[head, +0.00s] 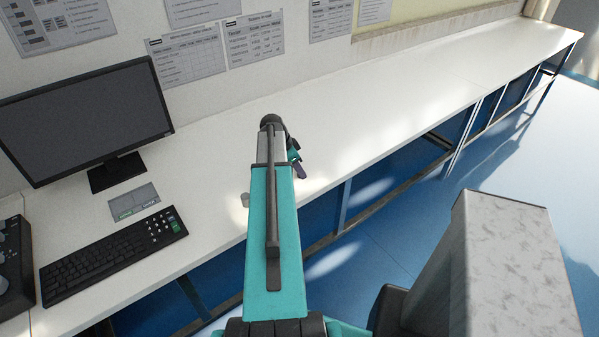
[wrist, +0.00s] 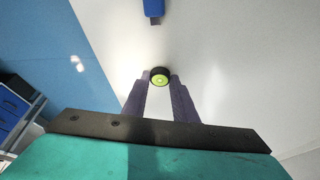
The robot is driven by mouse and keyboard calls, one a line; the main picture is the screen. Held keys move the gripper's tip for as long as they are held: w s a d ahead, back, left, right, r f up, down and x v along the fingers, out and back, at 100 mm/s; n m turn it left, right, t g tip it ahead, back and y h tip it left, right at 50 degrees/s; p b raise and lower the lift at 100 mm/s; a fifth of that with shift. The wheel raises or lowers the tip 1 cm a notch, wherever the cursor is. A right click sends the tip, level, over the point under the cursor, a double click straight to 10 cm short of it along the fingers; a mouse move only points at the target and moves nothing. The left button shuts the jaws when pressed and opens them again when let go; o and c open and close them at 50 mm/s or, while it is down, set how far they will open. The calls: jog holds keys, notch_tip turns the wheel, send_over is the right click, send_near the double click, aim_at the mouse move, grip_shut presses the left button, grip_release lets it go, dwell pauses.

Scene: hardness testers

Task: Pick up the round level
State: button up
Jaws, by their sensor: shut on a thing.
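The round level (wrist: 160,81) shows in the wrist view as a small disc with a bright yellow-green face and a dark rim. It sits between the tips of my gripper's two purple-grey fingers. My gripper (wrist: 160,84) is shut on it. In the head view my gripper (head: 300,171) is mostly hidden behind my teal arm, with a dark fingertip showing over the front part of the white bench. The level cannot be made out there. I cannot tell how far it is above the bench.
The white bench (head: 400,85) is clear to the right. A monitor (head: 85,115), keyboard (head: 115,258) and grey card (head: 134,201) are at left. A small pale object (head: 245,199) is beside my arm near the front edge. A blue object (wrist: 153,9) shows at the wrist view's top.

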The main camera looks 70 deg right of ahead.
jog(key=shift+r, duration=0.1)
jog(key=shift+r+b, duration=0.6)
jog(key=shift+r, duration=0.4)
jog(key=a+r+b, duration=0.1)
jog(key=a, duration=0.4)
jog(key=a+b, duration=0.2)
jog(key=a, duration=0.3)
jog(key=a+r+b, duration=0.1)
jog(key=a, duration=0.5)
jog(key=shift+w+r, duration=0.3)
jog(key=shift+r, duration=0.05)
